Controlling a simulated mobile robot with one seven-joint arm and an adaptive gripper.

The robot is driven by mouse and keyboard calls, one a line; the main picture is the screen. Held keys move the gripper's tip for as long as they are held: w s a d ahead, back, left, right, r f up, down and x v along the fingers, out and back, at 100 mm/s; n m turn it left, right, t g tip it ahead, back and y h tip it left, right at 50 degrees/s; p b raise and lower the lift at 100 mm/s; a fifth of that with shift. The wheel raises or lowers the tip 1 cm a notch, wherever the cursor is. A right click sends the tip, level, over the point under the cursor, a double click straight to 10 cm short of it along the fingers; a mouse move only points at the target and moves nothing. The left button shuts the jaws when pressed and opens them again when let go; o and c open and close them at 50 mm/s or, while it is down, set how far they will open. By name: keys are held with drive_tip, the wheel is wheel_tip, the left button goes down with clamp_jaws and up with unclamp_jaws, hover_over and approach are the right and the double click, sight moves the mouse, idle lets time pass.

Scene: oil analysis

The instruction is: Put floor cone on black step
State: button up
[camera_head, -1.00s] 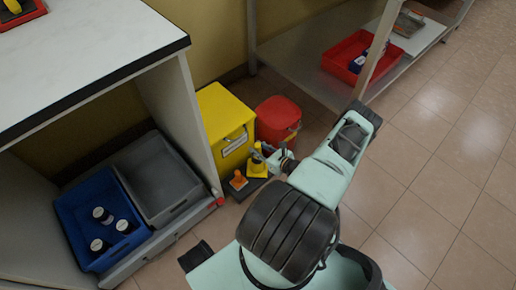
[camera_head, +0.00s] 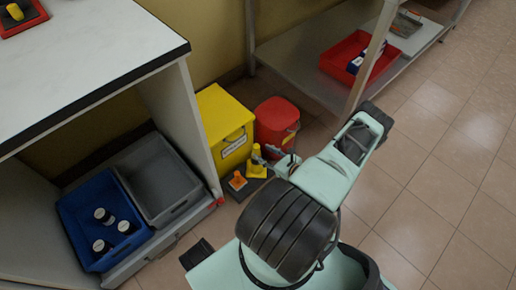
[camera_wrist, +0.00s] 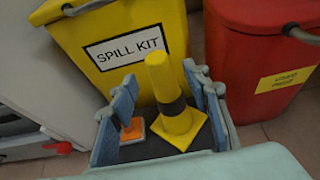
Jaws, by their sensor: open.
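A yellow floor cone (camera_wrist: 176,105) with a dark band and a square yellow base stands upright on the black step (camera_wrist: 140,150) in the wrist view. The cone (camera_head: 257,166) also shows in the head view, in front of the yellow bin. My gripper (camera_wrist: 165,100) is open in the wrist view, with one finger on each side. The cone stands between the fingers, nearer the right one, and I cannot tell whether that finger touches it. The step (camera_head: 250,187) is partly hidden by my arm in the head view.
A yellow spill kit bin (camera_wrist: 125,45) stands behind the step. A red bin (camera_wrist: 262,60) stands to its right. A bench cabinet (camera_head: 180,115) with grey and blue trays is at the left. Open tiled floor (camera_head: 430,190) lies to the right.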

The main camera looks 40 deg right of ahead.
drive_tip(key=p+v, duration=0.1)
drive_tip(key=v, duration=0.5)
drive_tip(key=shift+s, duration=0.35)
drive_tip(key=shift+r, duration=0.15)
